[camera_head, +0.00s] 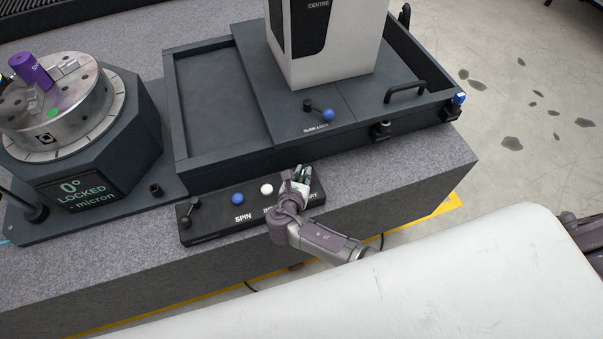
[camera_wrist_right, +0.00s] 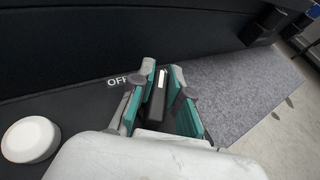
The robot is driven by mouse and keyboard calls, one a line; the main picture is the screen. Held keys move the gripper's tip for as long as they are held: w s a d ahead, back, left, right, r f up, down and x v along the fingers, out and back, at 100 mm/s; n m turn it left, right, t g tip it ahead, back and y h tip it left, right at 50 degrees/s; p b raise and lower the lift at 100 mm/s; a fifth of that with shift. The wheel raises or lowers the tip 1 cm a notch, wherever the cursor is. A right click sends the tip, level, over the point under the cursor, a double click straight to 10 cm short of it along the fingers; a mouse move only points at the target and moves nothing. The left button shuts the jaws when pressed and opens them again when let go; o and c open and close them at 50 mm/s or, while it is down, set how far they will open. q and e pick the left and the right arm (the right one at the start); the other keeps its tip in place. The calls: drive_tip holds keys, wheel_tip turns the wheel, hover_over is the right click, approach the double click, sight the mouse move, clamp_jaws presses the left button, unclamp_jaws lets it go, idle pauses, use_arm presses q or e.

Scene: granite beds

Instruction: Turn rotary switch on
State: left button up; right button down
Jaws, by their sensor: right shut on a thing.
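A black control panel (camera_head: 214,223) lies on the granite bed. It carries a blue button (camera_head: 237,198) by the word SPIN and a white button (camera_head: 266,189), which also shows at the lower left of the right wrist view (camera_wrist_right: 31,139). My right gripper (camera_head: 303,173) is over the panel's right end. In the right wrist view its teal-padded fingers (camera_wrist_right: 164,76) are shut around a black rotary switch knob (camera_wrist_right: 157,98) with a white mark. The word OFF shows just left of the fingers. In the head view the gripper hides the knob. My left gripper is not in view.
A dark tray (camera_head: 225,160) with a white column (camera_head: 325,45) stands behind the panel. A round metal chuck (camera_head: 62,120) on a dark base reads "0° LOCKED" at left. Granite (camera_head: 420,165) right of the panel is clear. A white surface (camera_head: 460,275) fills the lower right.

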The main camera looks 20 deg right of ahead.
drive_tip(key=shift+m+g+h, duration=0.3)
drive_tip(key=shift+m+h, duration=0.1)
drive_tip(key=shift+m, duration=0.1)
drive_tip(key=shift+h, duration=0.3)
drive_tip(key=c, duration=1.1)
unclamp_jaws()
drive_tip(key=v, duration=1.2)
drive_tip(key=shift+r, duration=0.15)
drive_tip(key=shift+d, duration=0.1)
